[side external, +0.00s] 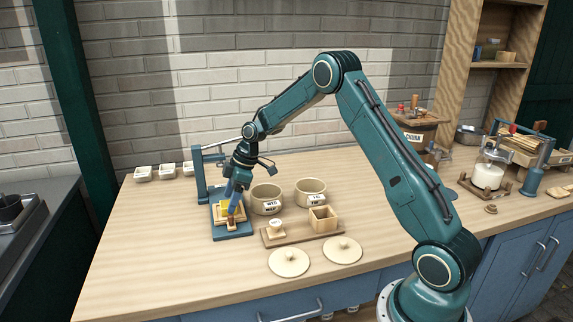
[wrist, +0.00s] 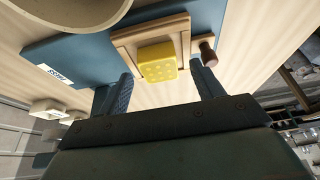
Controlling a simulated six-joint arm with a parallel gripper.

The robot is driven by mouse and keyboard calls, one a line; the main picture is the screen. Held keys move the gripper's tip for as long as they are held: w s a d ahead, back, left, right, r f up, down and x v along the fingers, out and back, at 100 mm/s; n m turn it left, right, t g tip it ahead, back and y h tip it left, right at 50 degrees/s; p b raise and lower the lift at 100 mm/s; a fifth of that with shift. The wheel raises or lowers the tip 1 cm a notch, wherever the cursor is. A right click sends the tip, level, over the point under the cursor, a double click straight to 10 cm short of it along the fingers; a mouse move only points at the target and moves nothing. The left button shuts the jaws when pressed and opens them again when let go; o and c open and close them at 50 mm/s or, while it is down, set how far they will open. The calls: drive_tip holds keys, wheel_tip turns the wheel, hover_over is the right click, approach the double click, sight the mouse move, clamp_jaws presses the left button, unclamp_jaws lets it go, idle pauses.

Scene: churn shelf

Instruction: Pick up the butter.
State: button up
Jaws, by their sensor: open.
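The butter (wrist: 157,65) is a yellow block with a dimpled face in the wrist view. It sits in a wooden frame (wrist: 122,45) on a blue press base (wrist: 75,52). In the side view the butter (side external: 225,205) shows as a small yellow patch, partly hidden by my fingers. My gripper (wrist: 163,84) is open, with one finger on either side of the butter in the wrist view and a gap to each. In the side view my gripper (side external: 235,205) points down over the press. I cannot tell its exact height above the butter.
A wooden knob (wrist: 207,50) sits beside the frame, near one finger. The press post (side external: 200,175) stands left of my gripper. Two labelled round pots (side external: 266,199) (side external: 310,192) stand to the right. A wooden board (side external: 275,238) and two round lids (side external: 289,262) (side external: 343,250) lie in front.

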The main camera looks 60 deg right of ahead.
drive_tip(key=shift+w+a+f, duration=0.15)
drive_tip(key=shift+w+f, duration=0.05)
drive_tip(key=shift+f, duration=0.45)
drive_tip(key=c, duration=1)
